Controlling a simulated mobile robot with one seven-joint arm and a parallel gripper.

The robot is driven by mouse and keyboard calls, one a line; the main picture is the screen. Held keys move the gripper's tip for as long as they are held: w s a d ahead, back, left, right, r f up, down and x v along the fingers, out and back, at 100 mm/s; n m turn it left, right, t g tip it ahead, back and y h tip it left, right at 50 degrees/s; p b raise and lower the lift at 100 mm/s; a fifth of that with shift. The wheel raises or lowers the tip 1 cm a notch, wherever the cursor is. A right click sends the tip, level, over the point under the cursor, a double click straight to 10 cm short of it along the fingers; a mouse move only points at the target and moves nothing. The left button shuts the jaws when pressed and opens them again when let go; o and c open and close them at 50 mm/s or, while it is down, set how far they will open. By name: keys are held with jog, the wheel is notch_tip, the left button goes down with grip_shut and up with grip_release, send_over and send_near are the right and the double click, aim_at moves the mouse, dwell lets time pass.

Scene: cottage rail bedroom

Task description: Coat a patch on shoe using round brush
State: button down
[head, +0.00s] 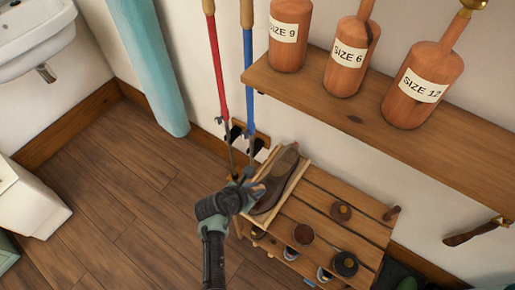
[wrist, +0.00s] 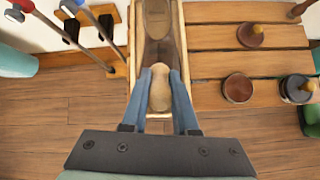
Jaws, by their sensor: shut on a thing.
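The shoe (head: 267,208) is dark brown and lies in a shallow wooden tray on a slatted bench. A paler brown area (head: 287,158) shows at its upper right end. In the wrist view the shoe (wrist: 157,52) runs up the picture beyond my fingertips. My gripper (head: 254,189) is over the shoe's near end. In the wrist view my gripper (wrist: 162,72) is shut on a tan, rounded wooden piece (wrist: 160,95), which looks like the handle of the round brush. Its bristle end is hidden, so I cannot tell whether it touches the shoe.
On the slatted bench (head: 375,230) stand a dark red disc with a knob (head: 342,211), an open brown tin (head: 303,235) and a black knobbed disc (head: 345,264). Red (head: 218,70) and blue (head: 248,75) poles lean at the wall. A shelf (head: 400,140) overhangs the bench.

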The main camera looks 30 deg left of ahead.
jog(key=shift+r+p, duration=1.65)
jog(key=shift+r, duration=0.3)
jog(key=shift+f, duration=0.1)
